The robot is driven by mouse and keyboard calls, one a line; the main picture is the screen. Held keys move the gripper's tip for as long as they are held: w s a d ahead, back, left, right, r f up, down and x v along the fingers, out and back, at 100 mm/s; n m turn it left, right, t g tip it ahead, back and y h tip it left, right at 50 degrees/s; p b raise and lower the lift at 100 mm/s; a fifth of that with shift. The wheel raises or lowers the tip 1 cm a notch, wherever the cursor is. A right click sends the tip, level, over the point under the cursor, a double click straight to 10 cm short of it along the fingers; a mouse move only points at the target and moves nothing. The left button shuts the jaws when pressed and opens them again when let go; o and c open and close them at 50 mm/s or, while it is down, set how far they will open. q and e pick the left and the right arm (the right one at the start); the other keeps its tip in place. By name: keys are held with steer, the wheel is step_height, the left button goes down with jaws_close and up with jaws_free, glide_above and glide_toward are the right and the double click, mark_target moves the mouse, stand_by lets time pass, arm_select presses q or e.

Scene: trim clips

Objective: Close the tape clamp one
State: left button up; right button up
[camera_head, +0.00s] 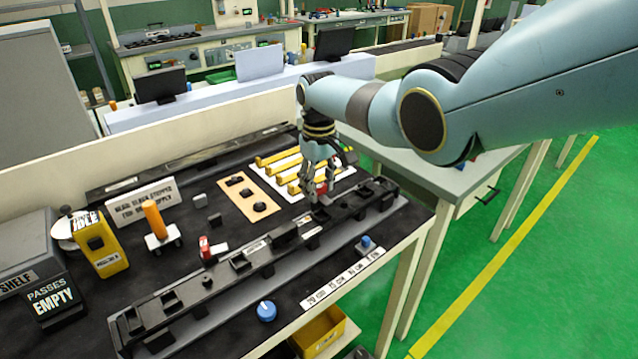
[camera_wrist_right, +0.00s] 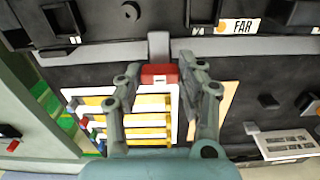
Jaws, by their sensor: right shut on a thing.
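A long black trim rail (camera_head: 260,258) with clips and housings runs diagonally along the front of the dark bench. A red clamp handle (camera_head: 321,188) sits at the far part of this rail, partly hidden by my right gripper (camera_head: 319,194). In the right wrist view the red handle (camera_wrist_right: 160,75) lies between the fingertips of my right gripper (camera_wrist_right: 160,70), joined to a grey tab (camera_wrist_right: 158,45) at the rail. A second red clamp (camera_head: 206,247) with a pale label stands at the nearer part of the rail. Which clamp is number one I cannot read. My left gripper is out of view.
A white tray with yellow bars (camera_head: 290,172) and a tan board with black parts (camera_head: 250,198) lie behind the rail. A yellow dispenser (camera_head: 98,243) and an orange cylinder on a stand (camera_head: 154,220) stand left. A blue knob (camera_head: 266,311) is in front.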

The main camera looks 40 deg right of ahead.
mark_target(319, 186)
steer(key=shift+r, duration=0.1)
stand_by(0.3)
steer(key=shift+w, duration=0.1)
steer(key=o, duration=1.2)
steer(key=shift+c, duration=0.2)
step_height(319, 186, up, 12)
